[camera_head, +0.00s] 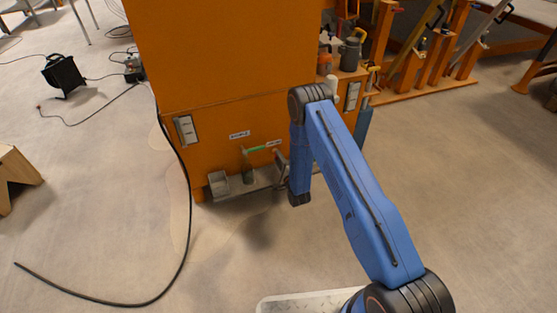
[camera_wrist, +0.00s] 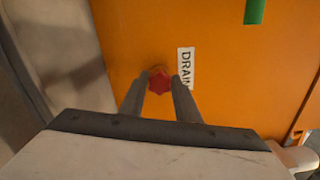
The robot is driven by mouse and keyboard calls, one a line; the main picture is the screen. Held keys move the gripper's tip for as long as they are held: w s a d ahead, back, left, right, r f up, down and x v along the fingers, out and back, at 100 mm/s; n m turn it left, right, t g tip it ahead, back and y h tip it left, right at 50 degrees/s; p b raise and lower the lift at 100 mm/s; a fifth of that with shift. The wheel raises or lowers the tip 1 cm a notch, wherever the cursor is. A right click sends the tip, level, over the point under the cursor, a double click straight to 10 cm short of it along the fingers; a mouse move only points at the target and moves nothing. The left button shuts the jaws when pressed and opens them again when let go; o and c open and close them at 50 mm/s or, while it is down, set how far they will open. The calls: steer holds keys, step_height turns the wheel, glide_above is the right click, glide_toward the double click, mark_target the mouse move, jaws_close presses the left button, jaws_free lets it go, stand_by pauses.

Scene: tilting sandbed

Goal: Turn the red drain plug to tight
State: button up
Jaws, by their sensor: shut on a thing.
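The red drain plug (camera_wrist: 159,82) sits on the orange panel in the wrist view, beside a white label reading "DRAIN" (camera_wrist: 185,68). My gripper (camera_wrist: 159,88) has a finger on each side of the plug and is shut on it. The plug's turn marks, if any, cannot be made out. In the head view my blue arm reaches to the lower front of the orange cabinet (camera_head: 230,60). There my gripper (camera_head: 281,165) shows small beside the arm, and the plug is hidden.
A grey shelf (camera_head: 235,190) with a small box (camera_head: 219,184) and a green-topped item (camera_head: 247,165) juts from the cabinet's lower front. A black hose (camera_head: 188,215) lies on the floor at left. Bottles (camera_head: 350,54) stand on a side ledge. The floor in front is mostly clear.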

steer(key=shift+d+f+m, duration=0.1)
steer(key=shift+m, duration=0.5)
steer(key=o, duration=1)
steer(key=shift+o, duration=0.2)
steer(key=v, duration=1.7)
steer(key=shift+s, duration=0.25)
